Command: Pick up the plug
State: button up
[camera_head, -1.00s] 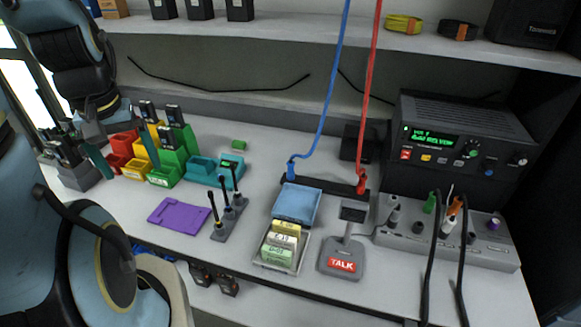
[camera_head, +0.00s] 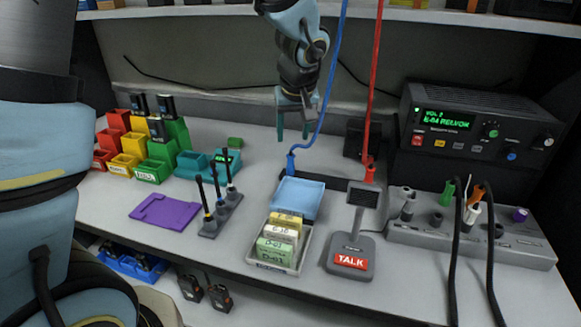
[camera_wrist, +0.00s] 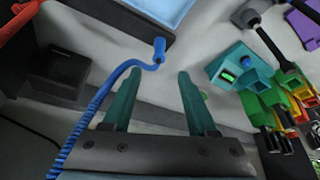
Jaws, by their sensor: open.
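A blue plug (camera_head: 291,163) on a blue coiled cable stands upright in the dark strip behind the blue tray. It also shows in the wrist view (camera_wrist: 159,50), just beyond the fingertips and between their lines. A red plug (camera_head: 369,172) on a red cable stands at the strip's right end. Several coloured plugs, such as a green one (camera_head: 447,190) and an orange one (camera_head: 479,192), stand in the grey panel at right. My gripper (camera_head: 294,137) points down, open and empty, above and behind the blue plug. The cable passes close to one finger.
A blue tray (camera_head: 297,185), a grey card holder (camera_head: 252,256) and a TALK microphone (camera_head: 350,262) stand in front of the strip. Coloured bins (camera_head: 152,171) are at left. A radio (camera_head: 468,150) is at right. The shelf (camera_head: 420,14) runs above.

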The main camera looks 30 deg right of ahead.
aim_at(291, 156)
jog(key=p+x, duration=0.2)
jog(key=x, duration=0.8)
jog(key=shift+d, duration=0.1)
jog(key=shift+c, duration=0.3)
grip_shut()
